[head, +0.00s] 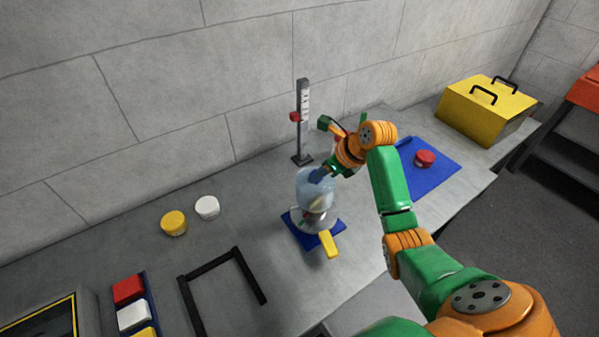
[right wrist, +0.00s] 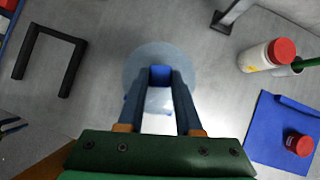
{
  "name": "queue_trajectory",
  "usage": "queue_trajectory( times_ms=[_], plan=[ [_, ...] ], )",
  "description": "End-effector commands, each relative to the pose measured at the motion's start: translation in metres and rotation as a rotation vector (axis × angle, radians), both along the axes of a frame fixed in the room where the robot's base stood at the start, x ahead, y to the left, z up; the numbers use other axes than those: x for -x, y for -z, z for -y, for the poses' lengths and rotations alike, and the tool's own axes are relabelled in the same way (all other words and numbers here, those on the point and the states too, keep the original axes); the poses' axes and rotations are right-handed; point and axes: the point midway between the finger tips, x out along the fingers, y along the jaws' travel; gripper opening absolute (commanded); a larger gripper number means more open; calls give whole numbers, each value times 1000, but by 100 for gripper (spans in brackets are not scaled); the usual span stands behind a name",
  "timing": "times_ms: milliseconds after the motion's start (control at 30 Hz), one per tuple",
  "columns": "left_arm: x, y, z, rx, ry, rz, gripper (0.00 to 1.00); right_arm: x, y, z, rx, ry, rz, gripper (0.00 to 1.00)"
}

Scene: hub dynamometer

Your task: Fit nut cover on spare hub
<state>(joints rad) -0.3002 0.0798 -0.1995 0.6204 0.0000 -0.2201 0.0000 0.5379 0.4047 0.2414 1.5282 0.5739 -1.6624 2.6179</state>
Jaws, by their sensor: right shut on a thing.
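My right gripper (head: 318,176) is shut on the blue knob (right wrist: 160,75) of a clear, see-through cover (head: 314,190). The cover also shows in the right wrist view (right wrist: 134,72) as a pale round shape under the fingers. In the head view it appears over a grey, round hub-like piece (head: 312,224) on a blue square base (head: 296,232) with a yellow handle (head: 328,244). I cannot tell whether the cover touches that piece. The piece is hidden by the cover and gripper in the right wrist view.
A black post with a scale (head: 303,120) stands behind. A white bottle (right wrist: 258,58) stands nearby. Yellow (head: 173,222) and white (head: 207,207) caps and a black frame (head: 190,300) are left.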

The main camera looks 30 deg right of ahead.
Motion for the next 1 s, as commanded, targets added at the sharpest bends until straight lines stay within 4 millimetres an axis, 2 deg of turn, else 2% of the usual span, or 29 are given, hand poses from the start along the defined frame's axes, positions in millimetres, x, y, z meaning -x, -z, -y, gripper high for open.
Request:
queue_trajectory(
  times_ms=[300, 433, 1000],
  plan=[
    [0, 0, 0, 0, 0, 0, 46, 1, 41, 0, -3, 1, -4, 0],
    [0, 0, 0, 0, 1, 0, 46, 0, 52, 0, -2, 1, -3, 0],
    [0, 0, 0, 0, 1, 0, 46, 0, 56, 0, 0, -1, -1, 0]
  ],
)
